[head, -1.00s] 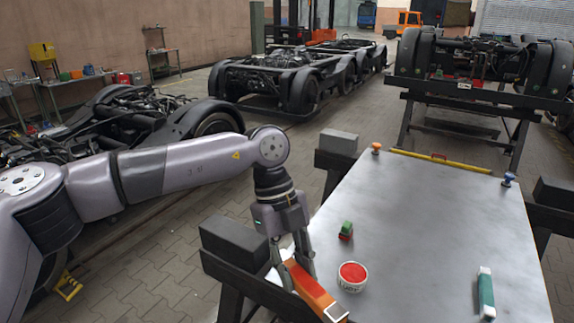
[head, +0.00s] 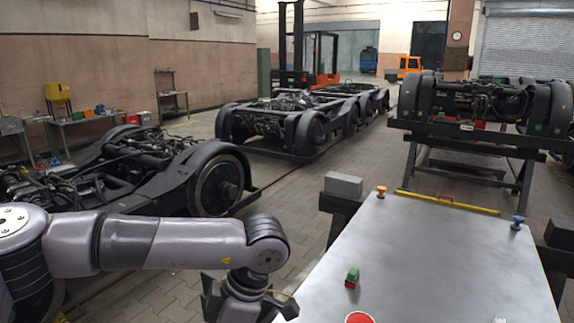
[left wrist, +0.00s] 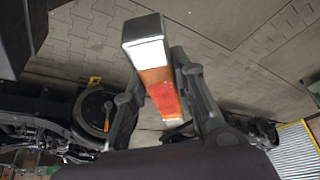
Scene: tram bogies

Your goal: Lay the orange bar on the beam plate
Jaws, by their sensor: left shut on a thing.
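The orange bar (left wrist: 160,88), with a pale end, shows in the left wrist view between the two dark fingers of my left gripper (left wrist: 163,92). The gripper is shut on it, and paving appears behind it. The fingers and bar are out of that view. I cannot tell whether this plate is the beam plate. My right gripper is in neither view.

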